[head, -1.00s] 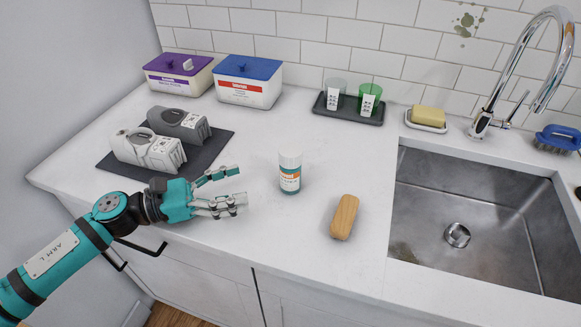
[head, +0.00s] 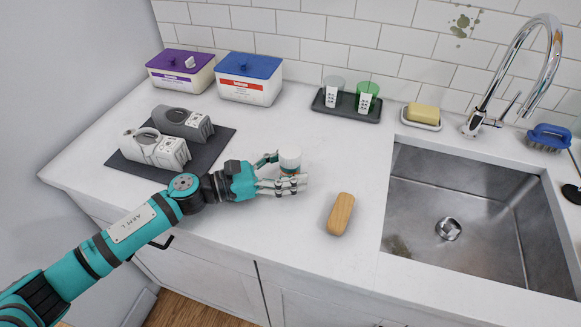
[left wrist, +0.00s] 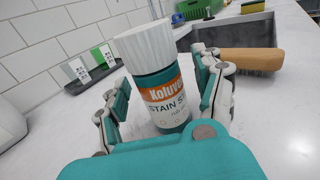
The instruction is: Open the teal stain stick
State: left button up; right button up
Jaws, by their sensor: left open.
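The teal stain stick (head: 290,160) stands upright on the white counter, with a white ribbed cap on top. In the left wrist view the stain stick (left wrist: 163,95) shows its orange and white label and its cap (left wrist: 145,47). My left gripper (head: 283,175) is open around the lower part of the stick, with one finger on each side. In the left wrist view the left gripper (left wrist: 160,110) shows gaps between its fingers and the body. The stick's lower body is mostly hidden by the fingers in the head view. My right gripper is not in view.
A wooden-backed brush (head: 341,213) lies right of the stick, before the steel sink (head: 465,180). A dark mat (head: 215,142) with two detergent jugs lies to the left. A tray (head: 346,113) with two cups, a soap dish (head: 421,117) and two lidded tubs (head: 250,85) stand behind.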

aim_at(288, 156)
pick_arm(q)
jog(key=c, duration=1.4)
jog(key=shift+o, duration=0.2)
jog(key=shift+r, duration=0.1)
jog(key=shift+r, duration=0.65)
notch_tip(288, 156, up, 2)
jog(key=shift+a+r, duration=0.1)
jog(key=shift+r, duration=0.1)
jog(key=s+a+r+b, duration=0.1)
jog(key=s+a+b, duration=0.3)
jog(key=s, duration=1.1)
jog(key=shift+s+a, duration=0.15)
jog(key=shift+a, duration=0.4)
jog(key=shift+r, duration=0.1)
jog(key=o, duration=0.6)
grip_shut()
